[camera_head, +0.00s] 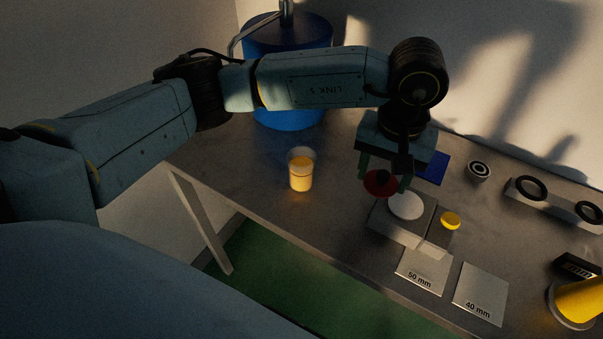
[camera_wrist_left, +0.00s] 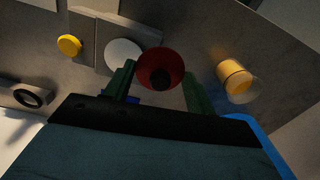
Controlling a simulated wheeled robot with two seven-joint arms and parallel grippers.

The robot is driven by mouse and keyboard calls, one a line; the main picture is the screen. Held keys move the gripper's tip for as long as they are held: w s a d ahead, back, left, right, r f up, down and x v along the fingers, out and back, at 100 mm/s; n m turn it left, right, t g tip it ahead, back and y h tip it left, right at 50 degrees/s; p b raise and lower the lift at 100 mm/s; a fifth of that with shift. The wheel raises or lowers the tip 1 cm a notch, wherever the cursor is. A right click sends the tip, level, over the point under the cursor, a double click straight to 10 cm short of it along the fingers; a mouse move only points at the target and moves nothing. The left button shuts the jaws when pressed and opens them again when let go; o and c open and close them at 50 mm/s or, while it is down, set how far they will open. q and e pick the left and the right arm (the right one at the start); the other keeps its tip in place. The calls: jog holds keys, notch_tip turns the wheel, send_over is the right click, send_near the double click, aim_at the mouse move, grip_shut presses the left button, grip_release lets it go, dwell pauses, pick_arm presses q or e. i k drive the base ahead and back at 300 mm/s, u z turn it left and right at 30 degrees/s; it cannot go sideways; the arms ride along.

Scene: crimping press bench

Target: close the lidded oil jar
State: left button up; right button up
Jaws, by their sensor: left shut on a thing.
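The oil jar (camera_head: 301,173) stands upright on the bench, left of my gripper. It is clear, with amber oil in its lower part and no lid on its top; it also shows in the left wrist view (camera_wrist_left: 237,80). My left gripper (camera_head: 384,174) is shut on a red round lid (camera_head: 380,186) with a dark knob. In the left wrist view the lid (camera_wrist_left: 152,62) sits between the two fingertips (camera_wrist_left: 160,78). The lid is in the air, apart from the jar, near the grey press block. My right gripper is not in view.
Plates marked 50 mm (camera_head: 424,268) and 40 mm (camera_head: 481,291) lie in front. A blue drum (camera_head: 290,110) stands behind. The bench around the jar is clear.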

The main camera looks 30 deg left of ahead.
aim_at(300, 161)
jog(key=z, duration=1.75)
jog(key=k, duration=1.1)
jog(key=u, duration=1.65)
jog(key=i, duration=0.5)
jog(key=u, duration=0.05)
